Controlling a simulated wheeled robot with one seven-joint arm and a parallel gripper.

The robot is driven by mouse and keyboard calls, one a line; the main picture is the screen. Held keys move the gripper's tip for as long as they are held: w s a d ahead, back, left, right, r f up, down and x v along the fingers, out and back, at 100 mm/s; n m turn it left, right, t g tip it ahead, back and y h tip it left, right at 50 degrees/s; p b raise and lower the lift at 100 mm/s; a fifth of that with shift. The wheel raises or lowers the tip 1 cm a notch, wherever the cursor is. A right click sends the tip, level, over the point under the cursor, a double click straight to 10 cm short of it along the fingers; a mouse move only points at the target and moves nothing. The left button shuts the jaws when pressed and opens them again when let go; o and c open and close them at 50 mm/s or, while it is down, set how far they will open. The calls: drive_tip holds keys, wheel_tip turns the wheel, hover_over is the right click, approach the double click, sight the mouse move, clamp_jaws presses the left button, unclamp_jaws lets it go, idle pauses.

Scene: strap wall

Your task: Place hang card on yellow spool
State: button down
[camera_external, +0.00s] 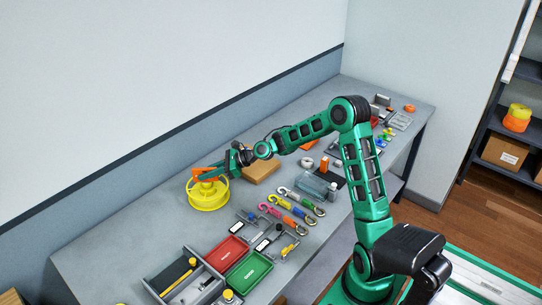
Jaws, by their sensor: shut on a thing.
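The yellow spool (208,196) stands on the grey workbench, towards the wall side. My gripper (212,172) reaches in from the right, just over the top of the spool. A small orange piece shows at the fingers, above the spool; it seems to be the hang card, but it is too small to tell it from the fingers. My gripper is shut on it. I cannot tell whether the piece touches the spool.
A cardboard box (262,171) lies right of the spool. Several colored carabiners lie in front. A red tray (226,252) and a green tray (248,272) stand near the front edge. The bench (120,222) is clear left of the spool.

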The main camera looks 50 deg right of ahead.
drive_tip(key=c, duration=1.7)
unclamp_jaws()
drive_tip(key=shift+f, duration=0.1)
drive_tip(key=v, duration=1.2)
drive_tip(key=s+d+f+n+g+h, duration=0.25)
drive_tip(key=s+n, duration=0.25)
drive_tip(key=s, duration=0.3)
drive_tip(key=s+d+f+n+g+h, duration=0.25)
drive_tip(key=s+n+h, duration=0.2)
drive_tip(key=s, duration=0.25)
drive_tip(key=s+d+n+g, duration=0.1)
drive_tip(key=s+d+n, duration=0.1)
drive_tip(key=s, duration=0.8)
drive_tip(key=s+d+n+g+h, duration=0.1)
drive_tip(key=s+n, duration=0.4)
drive_tip(key=s, duration=0.6)
drive_tip(key=s+d+n+g+h, duration=0.1)
drive_tip(key=s+d+n+g, duration=0.1)
drive_tip(key=s, duration=0.8)
drive_tip(key=shift+s+d+r+n, duration=0.15)
drive_tip(key=shift+s+d+n, duration=0.05)
drive_tip(key=shift+d+n, duration=0.75)
